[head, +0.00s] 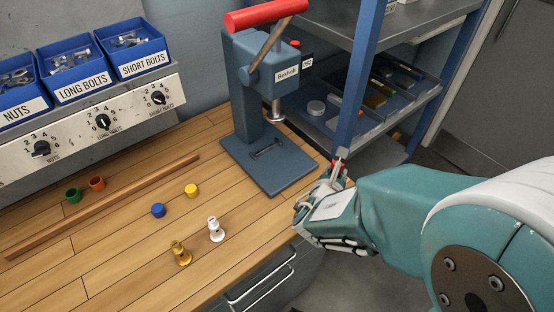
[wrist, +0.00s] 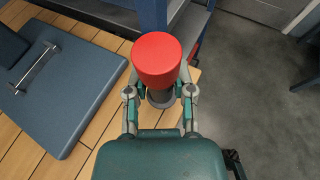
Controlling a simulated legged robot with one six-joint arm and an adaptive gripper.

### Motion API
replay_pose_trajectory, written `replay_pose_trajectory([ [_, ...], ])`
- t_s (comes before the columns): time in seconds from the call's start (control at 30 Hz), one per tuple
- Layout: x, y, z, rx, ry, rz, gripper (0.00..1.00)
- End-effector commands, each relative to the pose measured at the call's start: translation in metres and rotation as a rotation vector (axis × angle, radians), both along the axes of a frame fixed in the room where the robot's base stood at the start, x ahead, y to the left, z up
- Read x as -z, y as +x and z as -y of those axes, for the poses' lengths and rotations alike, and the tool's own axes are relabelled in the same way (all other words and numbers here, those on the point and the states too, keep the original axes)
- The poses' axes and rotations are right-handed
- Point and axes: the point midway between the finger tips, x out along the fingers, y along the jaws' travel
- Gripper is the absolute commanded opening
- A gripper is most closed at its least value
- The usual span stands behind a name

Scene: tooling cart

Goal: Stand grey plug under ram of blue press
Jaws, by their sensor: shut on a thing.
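My gripper (head: 338,172) is just right of the blue press, at the table's right edge. In the wrist view my gripper (wrist: 160,93) is shut on a red-topped piece (wrist: 157,58) with a dark grey lower end. I cannot tell if this piece is the grey plug. The blue press (head: 268,68) stands at the back, its ram (head: 277,112) above a flat base plate (head: 268,160). The plate also shows in the wrist view (wrist: 62,110). A pale whitish plug (head: 216,232) and a gold plug (head: 180,254) stand on the table.
Blue and yellow caps (head: 191,190) lie mid-table; green and orange ones (head: 97,183) lie at left behind a wooden strip (head: 110,204). A blue shelf post (head: 356,80) rises close behind my gripper. Bolt bins (head: 82,85) are at back left.

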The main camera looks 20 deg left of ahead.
Motion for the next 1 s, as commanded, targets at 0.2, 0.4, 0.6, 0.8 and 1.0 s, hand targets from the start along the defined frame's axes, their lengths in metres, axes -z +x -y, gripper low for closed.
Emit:
replay_pose_trajectory([
  [0.2,-0.006,-0.047,-0.054,-0.105,0.001,-0.003,0.00],
  [0.4,-0.009,-0.094,-0.092,-0.192,0.001,-0.009,0.00],
  [0.6,-0.011,-0.128,-0.113,-0.249,-0.003,-0.017,0.00],
  [0.8,-0.011,-0.130,-0.119,-0.261,-0.005,-0.020,0.00],
  [1.0,-0.011,-0.093,-0.129,-0.256,-0.006,-0.019,0.00],
])
